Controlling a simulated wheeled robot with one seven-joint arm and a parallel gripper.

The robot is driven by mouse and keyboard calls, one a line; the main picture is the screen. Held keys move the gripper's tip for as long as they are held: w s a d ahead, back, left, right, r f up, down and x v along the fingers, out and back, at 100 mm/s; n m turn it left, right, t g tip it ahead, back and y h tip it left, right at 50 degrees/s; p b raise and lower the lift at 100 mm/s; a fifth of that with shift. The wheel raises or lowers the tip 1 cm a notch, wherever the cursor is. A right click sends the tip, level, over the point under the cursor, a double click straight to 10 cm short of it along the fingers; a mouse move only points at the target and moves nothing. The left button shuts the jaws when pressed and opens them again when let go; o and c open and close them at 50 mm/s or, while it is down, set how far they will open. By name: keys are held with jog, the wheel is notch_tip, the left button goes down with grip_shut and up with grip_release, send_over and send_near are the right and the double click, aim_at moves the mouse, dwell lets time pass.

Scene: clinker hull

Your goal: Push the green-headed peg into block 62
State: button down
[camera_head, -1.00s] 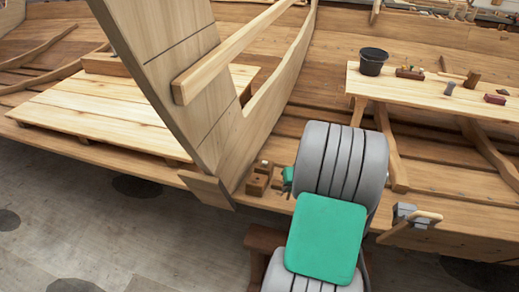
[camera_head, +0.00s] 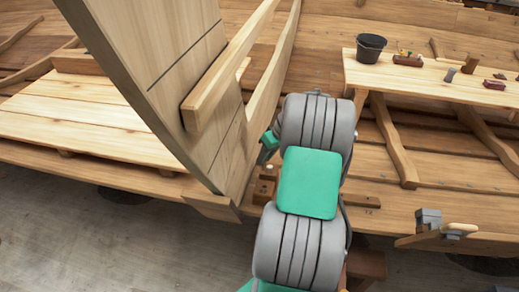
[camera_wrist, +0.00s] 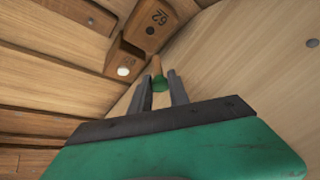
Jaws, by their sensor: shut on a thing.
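In the wrist view my gripper (camera_wrist: 163,92) is shut on the green-headed peg (camera_wrist: 159,82). The green head sits between the dark fingers and the wooden shaft points away toward block 62. Block 62 (camera_wrist: 160,17) is a brown wooden block marked 62, with a dark round hole in its face. The peg's tip appears below and to the right of that hole; whether it touches the block I cannot tell. In the head view my arm and gripper (camera_head: 268,147) partly cover the small brown blocks beside the big plank, so the peg is not clear there.
A neighbouring brown block (camera_wrist: 125,57) with a pale round end (camera_wrist: 123,71) stands close to block 62. The tall curved plank (camera_head: 160,75) rises left of my gripper. A bench (camera_head: 430,85) with a black bucket (camera_head: 370,48) and small tools stands at the right.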

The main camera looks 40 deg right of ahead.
jog(key=shift+a+f, duration=0.15)
jog(key=shift+f, duration=0.1)
jog(key=shift+s+f+b, duration=0.25)
jog(key=shift+f+b, duration=0.05)
jog(key=shift+b, duration=0.15)
jog(key=f+b, duration=0.1)
jog(key=f, duration=0.1)
jog(key=s+f+b, duration=0.1)
jog(key=f+b, duration=0.1)
jog(key=shift+a, duration=0.2)
jog(key=shift+a+f, duration=0.1)
jog(key=shift+f, duration=0.1)
jog(key=shift+s, duration=0.15)
jog(key=shift+a+f+b, duration=0.15)
jog(key=shift+f+b, duration=0.2)
jog(key=shift+b, duration=0.05)
jog(key=shift+s+a+f+b, duration=0.15)
jog(key=shift+f+b, duration=0.2)
jog(key=shift+f, duration=0.15)
jog(key=shift+s+a+f+b, duration=0.1)
jog(key=shift+s+f+b, duration=0.05)
jog(key=shift+f+b, duration=0.25)
